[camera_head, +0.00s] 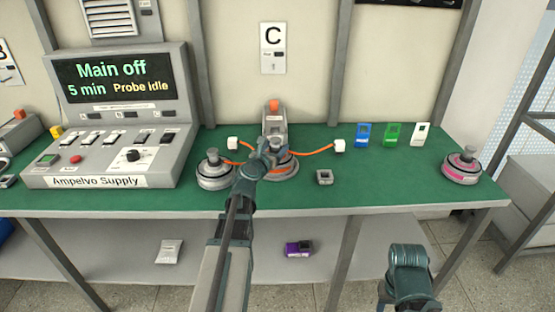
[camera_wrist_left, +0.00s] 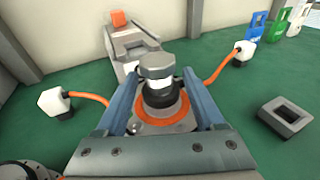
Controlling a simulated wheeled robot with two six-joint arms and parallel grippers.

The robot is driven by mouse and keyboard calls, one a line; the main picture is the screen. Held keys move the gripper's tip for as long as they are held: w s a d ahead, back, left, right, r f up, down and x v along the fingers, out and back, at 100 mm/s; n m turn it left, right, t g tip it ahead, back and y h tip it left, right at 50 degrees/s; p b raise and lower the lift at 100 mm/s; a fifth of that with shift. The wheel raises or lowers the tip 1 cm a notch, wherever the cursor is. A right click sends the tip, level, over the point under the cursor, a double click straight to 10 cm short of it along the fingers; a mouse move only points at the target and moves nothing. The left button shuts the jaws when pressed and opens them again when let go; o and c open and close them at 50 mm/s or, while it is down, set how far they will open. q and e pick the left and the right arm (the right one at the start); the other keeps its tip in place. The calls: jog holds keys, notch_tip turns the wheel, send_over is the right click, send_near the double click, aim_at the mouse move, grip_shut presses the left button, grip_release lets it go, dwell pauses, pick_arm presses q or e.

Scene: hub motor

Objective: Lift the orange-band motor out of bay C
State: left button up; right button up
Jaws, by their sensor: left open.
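The orange-band motor (camera_wrist_left: 175,122) stands in bay C, below the C sign (camera_head: 273,47). It has a grey capped post on top, a black collar and an orange ring. My left gripper (camera_wrist_left: 163,90) is open, with one blue finger on each side of the motor's post. I cannot tell whether the fingers touch it. In the head view my left gripper (camera_head: 268,150) hides part of the motor (camera_head: 284,171). My right arm's end (camera_head: 408,262) shows at the lower right, in front of the bench; its fingers cannot be made out.
Orange cables run from beside the motor to white plugs (camera_head: 233,143) (camera_head: 339,146). A grey clamp with an orange top (camera_wrist_left: 125,30) stands behind it. A plain motor (camera_head: 214,176) is close left. A small grey block (camera_head: 324,177) is to the right, and a pink-band motor (camera_head: 462,170) farther right.

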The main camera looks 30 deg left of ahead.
pick_arm(q)
jog(key=x, duration=0.3)
jog(key=shift+w+r, duration=0.1)
jog(key=shift+w, duration=0.25)
jog(key=shift+s, duration=0.1)
jog(key=c, duration=1.1)
grip_shut()
jog(key=shift+s+d, duration=0.1)
jog(key=shift+s, duration=0.05)
